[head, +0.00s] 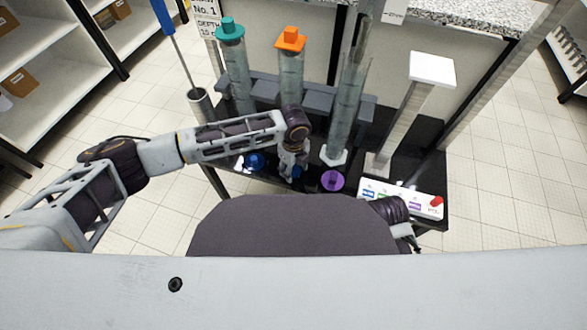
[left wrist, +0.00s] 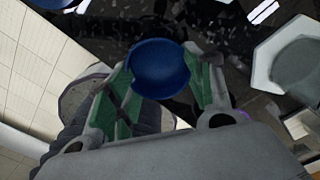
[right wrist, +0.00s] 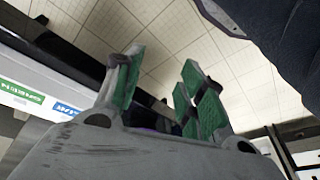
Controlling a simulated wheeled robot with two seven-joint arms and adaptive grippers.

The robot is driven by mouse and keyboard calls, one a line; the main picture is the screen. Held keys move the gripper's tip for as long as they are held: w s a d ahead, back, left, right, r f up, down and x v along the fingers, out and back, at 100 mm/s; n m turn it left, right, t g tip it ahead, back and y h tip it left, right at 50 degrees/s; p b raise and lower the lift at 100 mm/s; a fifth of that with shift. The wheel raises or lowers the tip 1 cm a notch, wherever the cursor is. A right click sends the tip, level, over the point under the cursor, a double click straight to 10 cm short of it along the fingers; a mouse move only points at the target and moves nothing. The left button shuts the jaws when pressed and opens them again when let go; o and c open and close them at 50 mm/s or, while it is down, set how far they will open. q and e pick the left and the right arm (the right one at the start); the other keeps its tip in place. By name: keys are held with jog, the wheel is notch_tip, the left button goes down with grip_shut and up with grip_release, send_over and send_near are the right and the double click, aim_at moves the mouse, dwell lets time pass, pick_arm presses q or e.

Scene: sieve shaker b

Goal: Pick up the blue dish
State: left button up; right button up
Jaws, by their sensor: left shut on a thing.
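The blue dish (left wrist: 160,68) sits between the green-padded fingers of my left gripper (left wrist: 163,75) in the left wrist view; the gripper is shut on it. In the head view the left gripper (head: 293,163) is over the black table, and only a bit of blue (head: 296,171) shows at its fingers. I cannot tell how far the dish is above the table. My right gripper (right wrist: 160,95) is open and empty in the right wrist view; in the head view it is partly hidden beside the table's front right corner.
Another blue object (head: 254,161) and a purple dish (head: 332,181) are on the table. Tall clear cylinders, one with a teal cap (head: 229,28) and one with an orange cap (head: 291,39), stand behind. A white label panel (head: 402,198) with a red knob is at right.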

aim_at(294, 173)
pick_arm(q)
notch_tip(294, 173, up, 9)
jog(key=p, duration=0.2)
jog(key=shift+r+p, duration=0.15)
jog(key=shift+p, duration=0.25)
pick_arm(e)
jog(key=shift+g, duration=0.4)
jog(key=shift+s+d+f, duration=0.1)
jog(key=shift+d+f, duration=0.1)
jog(key=shift+f, duration=0.9)
jog(key=shift+s+d+f, duration=0.1)
jog(key=shift+d+f, duration=0.1)
jog(key=shift+f, duration=0.85)
jog(key=shift+s, duration=0.15)
